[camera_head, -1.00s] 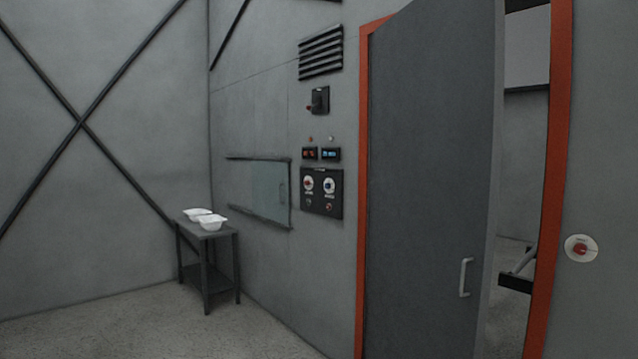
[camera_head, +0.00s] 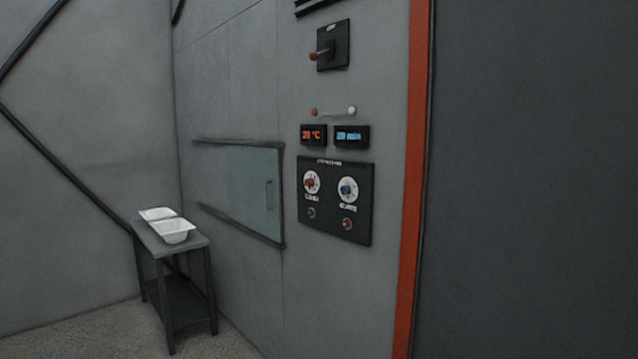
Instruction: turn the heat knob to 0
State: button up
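The black control panel (camera_head: 335,222) is on the grey wall, left of the orange door frame. It carries a red knob (camera_head: 311,183) on a white dial at the left and a blue knob (camera_head: 348,190) on a white dial at the right. The labels under them are too small to read surely; the red one looks like the heat knob. Below sit a green button (camera_head: 311,213) and a red button (camera_head: 347,224). Above, a red display (camera_head: 313,135) reads a value in °C and a blue display (camera_head: 351,136) reads minutes. My gripper is not in view.
A lever switch (camera_head: 333,46) with a red handle is above the displays. A sliding glass hatch (camera_head: 255,190) is left of the panel. The grey door (camera_head: 530,180) fills the right side.

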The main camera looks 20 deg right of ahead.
aim_at(309, 182)
jog(key=i+j+z, duration=0.1)
jog(key=i+z, duration=0.2)
jog(key=i, duration=0.9)
